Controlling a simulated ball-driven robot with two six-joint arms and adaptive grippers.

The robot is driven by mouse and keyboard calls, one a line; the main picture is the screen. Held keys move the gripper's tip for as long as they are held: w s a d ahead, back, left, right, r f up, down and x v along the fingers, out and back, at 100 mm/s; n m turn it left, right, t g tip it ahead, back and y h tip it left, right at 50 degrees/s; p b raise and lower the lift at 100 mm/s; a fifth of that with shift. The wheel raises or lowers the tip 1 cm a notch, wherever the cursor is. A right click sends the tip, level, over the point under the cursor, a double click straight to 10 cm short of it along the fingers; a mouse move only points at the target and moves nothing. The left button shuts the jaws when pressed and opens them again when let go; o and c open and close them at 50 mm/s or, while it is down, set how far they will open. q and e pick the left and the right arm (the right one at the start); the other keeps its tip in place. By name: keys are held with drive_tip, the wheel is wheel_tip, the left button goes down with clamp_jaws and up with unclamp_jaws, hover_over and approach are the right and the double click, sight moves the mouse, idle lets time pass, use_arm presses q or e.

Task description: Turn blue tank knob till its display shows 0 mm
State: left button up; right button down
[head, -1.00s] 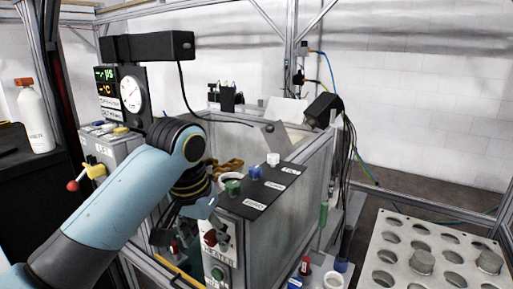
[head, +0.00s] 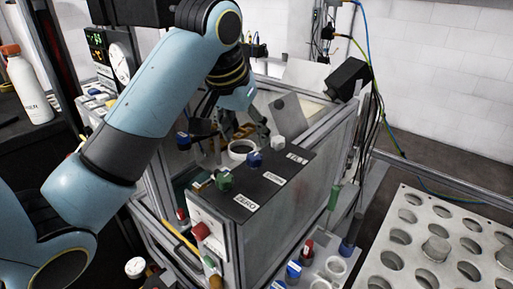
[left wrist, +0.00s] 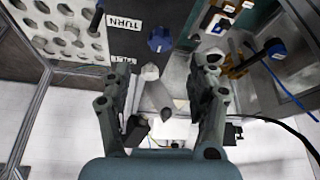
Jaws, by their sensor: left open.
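The blue knob (head: 254,159) stands on the black panel on top of the tank (head: 300,190), between a green knob (head: 224,180) and a white knob (head: 278,142). In the left wrist view the blue knob (left wrist: 159,39) is beyond my fingertips, and the white knob (left wrist: 150,72) shows between the fingers. My left gripper (head: 235,125) is open and empty, pointing down above the tank, just behind the blue knob, apart from it. The fingers also show in the left wrist view (left wrist: 163,75). A display (head: 97,40) glows at the upper left; its figures are too small to read.
A round dial (head: 119,62) sits beside the display. A white bottle (head: 29,88) stands at the left. A holed plate (head: 400,270) lies at the lower right. A white ring-shaped cup (head: 241,149) and tools are near the gripper. Cables hang at the tank's right.

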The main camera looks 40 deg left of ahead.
sight(254, 155)
use_arm(q)
drive_tip(key=x, duration=0.5)
drive_tip(key=shift+f+p, duration=0.2)
drive_tip(key=shift+p, duration=0.1)
drive_tip(key=shift+x, duration=1.3)
drive_tip(key=c, duration=1.1)
drive_tip(key=shift+c, duration=0.2)
use_arm(e)
drive_tip(key=shift+s+d+r, duration=0.15)
drive_tip(key=shift+r, duration=0.35)
use_arm(q)
drive_tip(key=n+y, duration=0.1)
drive_tip(key=n, duration=0.2)
drive_tip(key=shift+d, duration=0.1)
drive_tip(key=n, duration=0.2)
drive_tip(key=n+g+y, duration=0.1)
drive_tip(key=n, duration=0.1)
drive_tip(key=shift+w+n+y, duration=0.1)
drive_tip(key=shift+n+y, duration=0.2)
use_arm(e)
drive_tip(key=shift+d, duration=0.1)
